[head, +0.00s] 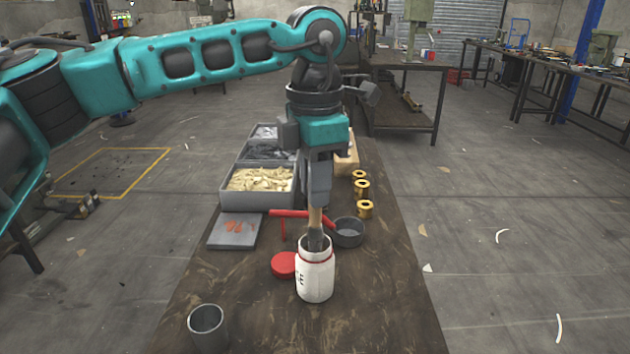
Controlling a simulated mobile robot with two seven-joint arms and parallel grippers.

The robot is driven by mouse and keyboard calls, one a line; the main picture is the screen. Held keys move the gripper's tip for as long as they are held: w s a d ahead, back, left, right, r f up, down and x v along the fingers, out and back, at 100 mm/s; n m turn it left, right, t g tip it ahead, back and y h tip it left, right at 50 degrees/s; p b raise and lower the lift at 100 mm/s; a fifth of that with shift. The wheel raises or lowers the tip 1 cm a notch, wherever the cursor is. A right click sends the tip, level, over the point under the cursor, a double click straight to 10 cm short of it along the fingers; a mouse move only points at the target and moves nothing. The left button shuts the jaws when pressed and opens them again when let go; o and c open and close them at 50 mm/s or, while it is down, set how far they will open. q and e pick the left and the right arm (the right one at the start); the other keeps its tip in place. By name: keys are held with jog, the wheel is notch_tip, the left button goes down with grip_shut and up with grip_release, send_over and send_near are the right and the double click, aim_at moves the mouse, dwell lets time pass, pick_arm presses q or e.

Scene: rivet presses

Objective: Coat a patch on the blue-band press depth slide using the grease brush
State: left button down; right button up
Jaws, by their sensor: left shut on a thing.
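The grease brush (315,218) has a light wooden handle and a dark lower end. It stands nearly upright, with its lower end in the mouth of a white jar (315,280) with a red rim. My left gripper (318,200) is right above the jar, pointing down and shut on the brush handle. How deep the brush reaches in the jar is hidden. A red lid (284,264) lies beside the jar on the table. I cannot make out a blue-band press or its depth slide in this view. My right gripper is not in view.
The brown table (380,310) also bears an empty grey cup (207,327), a dark round dish (348,232), a grey plate (235,231) with red pieces, grey bins (240,199) and several brass bushings (365,209). The table's front right is clear. Workbenches stand behind.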

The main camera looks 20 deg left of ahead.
pick_arm(q)
jog(key=shift+f+b, duration=0.35)
jog(key=shift+f, duration=0.15)
dwell(0.3)
jog(key=shift+f, duration=0.15)
dwell(0.9)
jog(key=shift+r+p, duration=2.7)
jog(key=shift+r, duration=0.95)
jog(key=shift+f, duration=0.1)
